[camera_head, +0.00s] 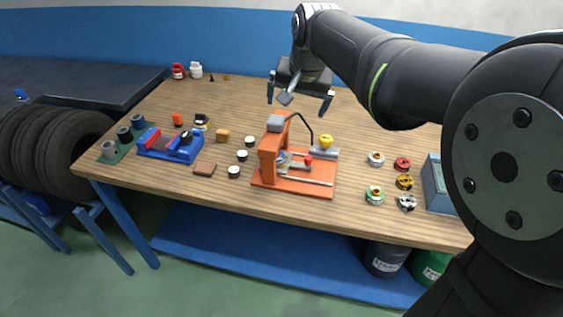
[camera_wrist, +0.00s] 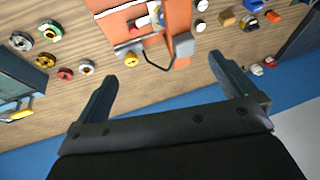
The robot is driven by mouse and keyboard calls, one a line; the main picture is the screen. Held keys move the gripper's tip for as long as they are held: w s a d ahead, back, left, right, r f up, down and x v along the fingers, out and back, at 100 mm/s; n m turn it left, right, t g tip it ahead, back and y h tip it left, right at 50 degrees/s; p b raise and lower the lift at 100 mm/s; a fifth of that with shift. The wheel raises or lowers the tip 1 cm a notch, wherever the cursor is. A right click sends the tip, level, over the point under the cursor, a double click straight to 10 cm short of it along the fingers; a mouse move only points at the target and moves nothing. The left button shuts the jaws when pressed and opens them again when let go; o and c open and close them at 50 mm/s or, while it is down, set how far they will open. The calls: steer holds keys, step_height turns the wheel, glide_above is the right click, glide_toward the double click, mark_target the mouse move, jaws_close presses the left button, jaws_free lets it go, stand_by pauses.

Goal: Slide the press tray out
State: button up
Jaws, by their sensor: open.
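The orange press (camera_head: 268,160) stands on the wooden table near its front edge. A grey press tray (camera_head: 296,165) with a red knob (camera_head: 308,160) appears to lie low on the press base, partly hidden by the upright frame. My gripper (camera_head: 298,97) is open and empty, above and behind the press, apart from it. In the wrist view, my gripper (camera_wrist: 163,70) has its two fingers spread wide with nothing between them. The orange press (camera_wrist: 178,18) lies beyond the fingertips, cut off by the top edge.
A yellow knob (camera_head: 326,141) on a grey cylinder and a black cable stand at the press's back right. Several round metal parts (camera_head: 376,159) lie to the right, several white-topped pucks (camera_head: 242,155) to the left. A blue vise-like fixture (camera_head: 172,148) is farther left. The table behind is mostly clear.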

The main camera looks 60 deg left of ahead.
steer(key=shift+d+r, duration=0.2)
steer(key=shift+r, duration=0.2)
steer(key=c, duration=1.2)
steer(key=m+t+h, duration=0.2)
steer(key=m+t, duration=0.1)
glide_toward(308, 158)
steer(key=x, duration=0.8)
steer(key=shift+w+a+f, duration=0.15)
steer(key=shift+w+f, duration=0.05)
steer(key=shift+f, duration=0.1)
jaws_close()
